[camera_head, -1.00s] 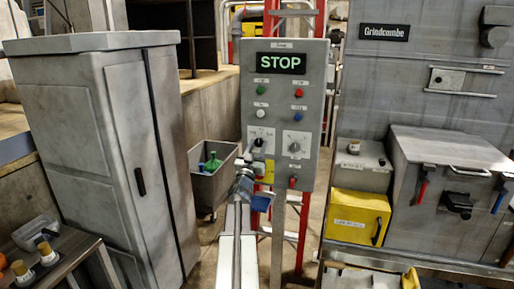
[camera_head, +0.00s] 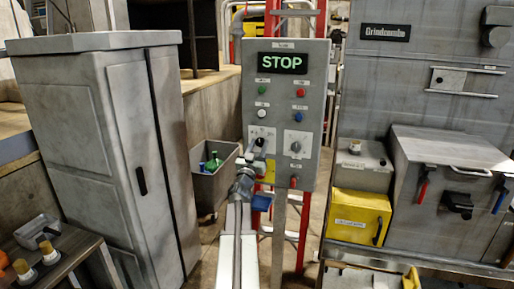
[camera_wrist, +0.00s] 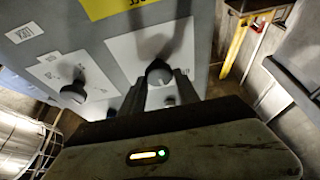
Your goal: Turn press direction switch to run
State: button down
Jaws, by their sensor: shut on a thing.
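The grey control panel (camera_head: 275,100) stands at the centre of the head view, with a lit green STOP display (camera_head: 283,63). Low on it are two rotary switches on white plates. The left black knob (camera_wrist: 158,73) is between the fingers of my gripper (camera_wrist: 160,92), which is shut on it. In the head view, my gripper (camera_head: 256,153) reaches the lower left of the panel and covers part of that switch. The right knob (camera_head: 296,147) is free; it also shows at the left of the wrist view (camera_wrist: 73,92). Plate lettering is too small to read.
Green, red, white and blue buttons sit above the switches. A yellow label (camera_wrist: 112,8) is beside the held knob's plate. A grey cabinet (camera_head: 100,150) stands left and a large grey machine (camera_head: 420,90) right. A bin with bottles (camera_head: 213,178) is behind my arm.

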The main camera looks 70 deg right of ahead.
jog(key=shift+f, duration=0.1)
dwell(0.7)
jog(key=c, duration=1.1)
grip_release()
jog(key=shift+d, duration=0.1)
jog(key=shift+o, duration=1)
jog(key=shift+d+f, duration=0.1)
jog(key=shift+d, duration=0.05)
jog(key=b+v, duration=0.3)
jog(key=v, duration=0.5)
jog(key=shift+w, duration=0.1)
